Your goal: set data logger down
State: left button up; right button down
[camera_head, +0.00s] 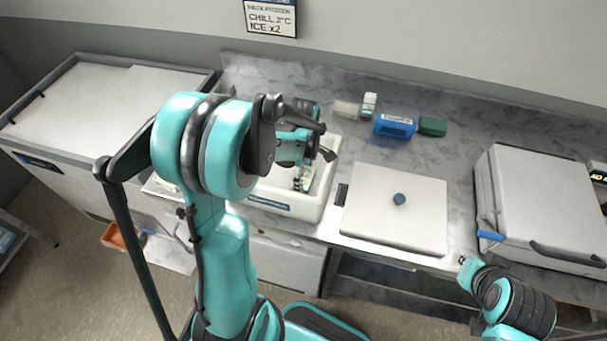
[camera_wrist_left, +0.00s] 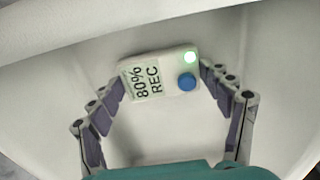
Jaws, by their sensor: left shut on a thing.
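The data logger (camera_wrist_left: 158,77) is a small white block with a screen reading "80% REC", a lit green light and a blue button. My left gripper (camera_wrist_left: 160,82) is shut on it, one finger at each end. In the camera_head view the left gripper (camera_head: 303,178) reaches down into the open white box (camera_head: 285,205), and the logger is mostly hidden by the gripper. In the wrist view pale box walls surround the logger; whether it touches the floor I cannot tell. Part of my right arm (camera_head: 510,300) shows at lower right, its fingers not clearly seen.
A white lid (camera_head: 395,210) with a dark knob lies right of the box. Behind are a blue pack (camera_head: 394,126), a green item (camera_head: 432,126) and a small clear-white container (camera_head: 347,109). A large closed case (camera_head: 545,205) stands at right. The marble counter behind the lid is partly clear.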

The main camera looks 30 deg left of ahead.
pick_arm(q)
jog(key=shift+f, duration=0.1)
jog(key=o, duration=1.2)
jog(key=shift+c, duration=0.2)
